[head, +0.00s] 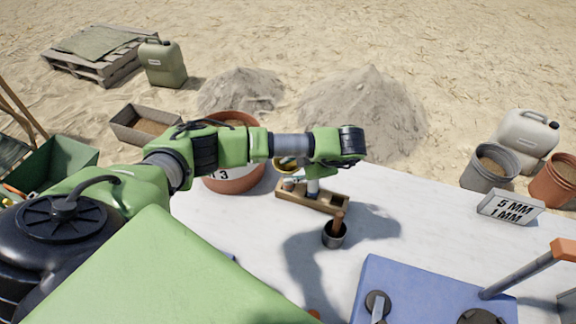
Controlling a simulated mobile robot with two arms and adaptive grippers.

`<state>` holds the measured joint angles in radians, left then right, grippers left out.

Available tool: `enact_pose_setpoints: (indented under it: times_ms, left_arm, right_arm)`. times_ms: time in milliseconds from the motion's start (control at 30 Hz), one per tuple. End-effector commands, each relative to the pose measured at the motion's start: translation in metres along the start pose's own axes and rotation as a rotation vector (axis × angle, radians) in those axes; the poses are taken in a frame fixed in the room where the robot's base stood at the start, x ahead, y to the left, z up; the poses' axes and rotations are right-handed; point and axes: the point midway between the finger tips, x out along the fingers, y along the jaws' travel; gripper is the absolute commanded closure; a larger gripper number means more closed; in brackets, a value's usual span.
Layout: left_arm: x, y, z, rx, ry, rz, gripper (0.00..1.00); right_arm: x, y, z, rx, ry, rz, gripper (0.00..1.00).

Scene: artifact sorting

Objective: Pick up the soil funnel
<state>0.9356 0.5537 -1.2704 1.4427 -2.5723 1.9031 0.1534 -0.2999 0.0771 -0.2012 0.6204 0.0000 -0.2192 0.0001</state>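My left arm comes in from the left, and its wrist hangs over a wooden rack (328,206) on the white table. My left gripper (313,186) points down below the wrist at the rack. It is small and mostly hidden by the arm, so I cannot tell whether its fingers are open or shut. I cannot make out a soil funnel with certainty. A yellow-rimmed round thing (286,164) shows partly behind the arm, beside the rack. My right gripper is not in view.
A dark cup (335,236) with a brown-handled tool stands in front of the rack. A large terracotta bucket (232,183) is behind my arm. The table (430,225) between is clear.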

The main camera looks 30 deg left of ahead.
Motion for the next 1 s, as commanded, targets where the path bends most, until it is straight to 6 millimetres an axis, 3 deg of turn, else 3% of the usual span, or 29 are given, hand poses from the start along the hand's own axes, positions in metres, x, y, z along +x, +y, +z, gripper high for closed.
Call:
enact_pose_setpoints:
  times_ms: [233,333,767,1000]
  left_arm:
    - [0.002,0.0,0.0,0.0,-0.001,0.0,0.73]
    - [0.002,0.0,0.0,0.0,-0.001,0.0,0.99]
    - [-0.001,0.002,0.0,-0.002,-0.002,0.0,1.0]
    - [-0.034,0.025,-0.013,-0.004,-0.006,0.003,1.0]
  right_arm:
    - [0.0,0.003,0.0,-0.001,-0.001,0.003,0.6]
    - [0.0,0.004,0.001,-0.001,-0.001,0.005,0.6]
    - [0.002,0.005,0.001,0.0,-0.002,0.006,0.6]
    - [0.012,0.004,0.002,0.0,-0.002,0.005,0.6]
